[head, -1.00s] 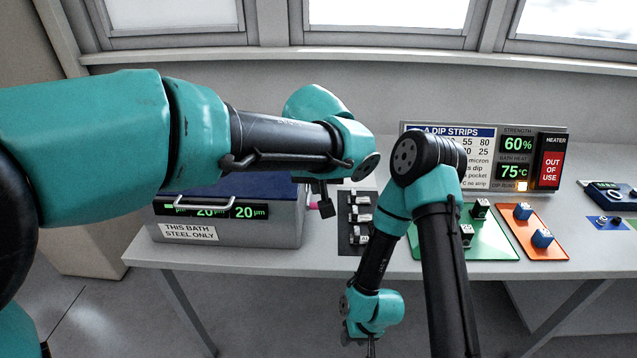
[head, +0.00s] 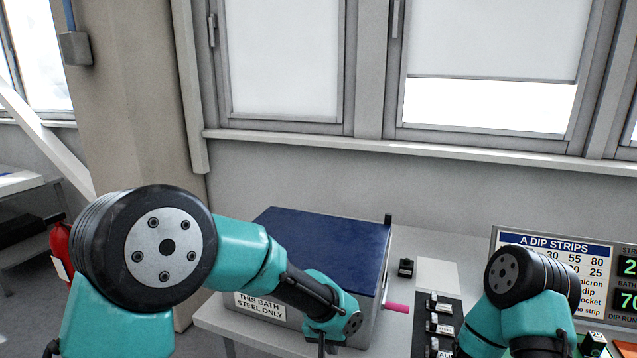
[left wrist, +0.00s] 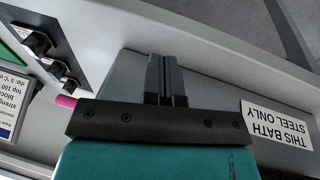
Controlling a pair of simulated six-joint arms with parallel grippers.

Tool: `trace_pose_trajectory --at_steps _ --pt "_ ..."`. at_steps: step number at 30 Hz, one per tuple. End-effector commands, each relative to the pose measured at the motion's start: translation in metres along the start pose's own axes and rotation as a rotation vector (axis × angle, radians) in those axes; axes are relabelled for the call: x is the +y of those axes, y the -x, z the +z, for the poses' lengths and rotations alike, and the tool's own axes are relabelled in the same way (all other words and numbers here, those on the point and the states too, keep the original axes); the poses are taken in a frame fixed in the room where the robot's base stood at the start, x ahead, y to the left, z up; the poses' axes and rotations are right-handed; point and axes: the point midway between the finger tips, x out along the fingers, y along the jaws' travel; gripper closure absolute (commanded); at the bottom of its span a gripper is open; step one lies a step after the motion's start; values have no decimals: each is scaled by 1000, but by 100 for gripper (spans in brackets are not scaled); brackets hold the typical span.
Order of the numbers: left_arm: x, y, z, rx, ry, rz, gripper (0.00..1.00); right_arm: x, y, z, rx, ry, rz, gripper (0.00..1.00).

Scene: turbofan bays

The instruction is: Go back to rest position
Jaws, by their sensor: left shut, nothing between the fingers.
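My left arm comes in from the left in the head view, bent down in front of the bath box. My left gripper (head: 322,346) is at the lower edge of the head view. In the left wrist view the left gripper (left wrist: 166,62) shows its two dark fingers together, with nothing between them. The fingers are over the front side of the grey bath box (left wrist: 215,80). My right arm shows at the right of the head view; its gripper is out of the picture.
The bath box has a closed dark blue lid (head: 320,245) and a "THIS BATH STEEL ONLY" label (head: 260,305). A pink rod (head: 397,308) sticks out beside it. A black strip (head: 422,340) with light blocks, a small black block (head: 406,267) and a dip-strips board (head: 553,265) stand to its right.

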Motion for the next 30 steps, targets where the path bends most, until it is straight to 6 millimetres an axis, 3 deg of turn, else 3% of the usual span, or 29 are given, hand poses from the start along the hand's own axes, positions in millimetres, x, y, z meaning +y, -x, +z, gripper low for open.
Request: trace_pose_trajectory --at_steps 1,6,15,24,30 --pt "-22 -19 10 -19 26 15 100 0 0 0 0 0 0 57" --pt "-83 -70 48 -41 102 75 100 0 0 0 0 0 0 57" --pt "-173 -137 140 -41 259 135 100 0 0 0 0 0 0 57" --pt "-232 -173 244 -24 412 126 100 0 0 0 0 0 0 57" --pt "-244 -177 273 -16 448 110 100 0 0 0 0 0 0 57"
